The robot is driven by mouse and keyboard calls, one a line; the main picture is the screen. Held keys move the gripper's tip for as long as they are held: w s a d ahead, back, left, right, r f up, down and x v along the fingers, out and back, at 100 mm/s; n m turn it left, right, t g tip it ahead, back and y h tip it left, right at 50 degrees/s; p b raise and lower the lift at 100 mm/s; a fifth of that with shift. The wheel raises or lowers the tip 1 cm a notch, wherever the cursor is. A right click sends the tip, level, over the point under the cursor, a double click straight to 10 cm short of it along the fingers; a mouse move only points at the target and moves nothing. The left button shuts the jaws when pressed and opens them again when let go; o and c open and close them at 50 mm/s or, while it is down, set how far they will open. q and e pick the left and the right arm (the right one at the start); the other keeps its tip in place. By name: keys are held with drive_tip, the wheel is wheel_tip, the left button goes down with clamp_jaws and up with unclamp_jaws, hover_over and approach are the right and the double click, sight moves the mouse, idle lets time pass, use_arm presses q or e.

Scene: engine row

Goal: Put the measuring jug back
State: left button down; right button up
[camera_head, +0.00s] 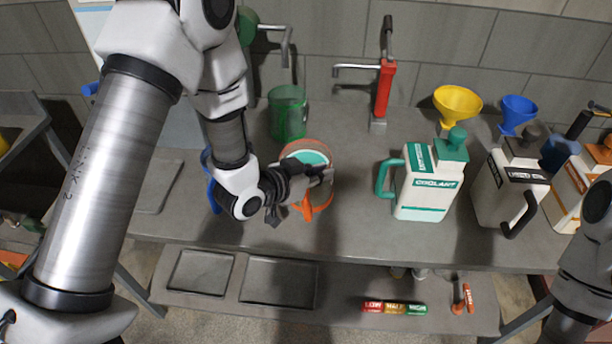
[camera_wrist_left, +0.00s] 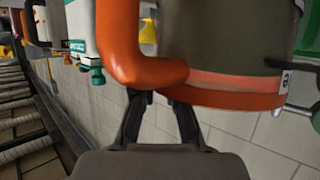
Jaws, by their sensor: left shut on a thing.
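The measuring jug (camera_head: 318,152) has an orange rim and handle, with teal showing inside it. It is at the left-middle of the bench in the head view, partly hidden by my left gripper (camera_head: 318,180). I cannot tell whether the jug touches the bench. My right gripper is out of view.
A green jug (camera_head: 288,115) stands just behind. The white coolant jug (camera_head: 425,185) and another white container (camera_head: 505,185) stand to the right. Yellow (camera_head: 457,100) and blue (camera_head: 517,112) funnels are behind them. Bench is clear between the held jug and coolant.

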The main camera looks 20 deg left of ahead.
use_arm(q)
drive_tip(key=w, duration=0.1)
drive_tip(key=w+d, duration=0.1)
drive_tip(key=w+d+p, duration=0.1)
drive_tip(key=w, duration=0.1)
drive_tip(key=shift+f+p, duration=0.7)
drive_tip(key=shift+f, duration=0.8)
drive_tip(key=shift+s+f, duration=0.25)
drive_tip(key=shift+f, duration=0.15)
drive_tip(key=c, duration=1)
unclamp_jaws()
drive_tip(key=shift+s+f, duration=0.15)
drive_tip(key=shift+c, duration=0.2)
drive_tip(key=shift+w, duration=0.2)
drive_tip(key=shift+a, duration=0.1)
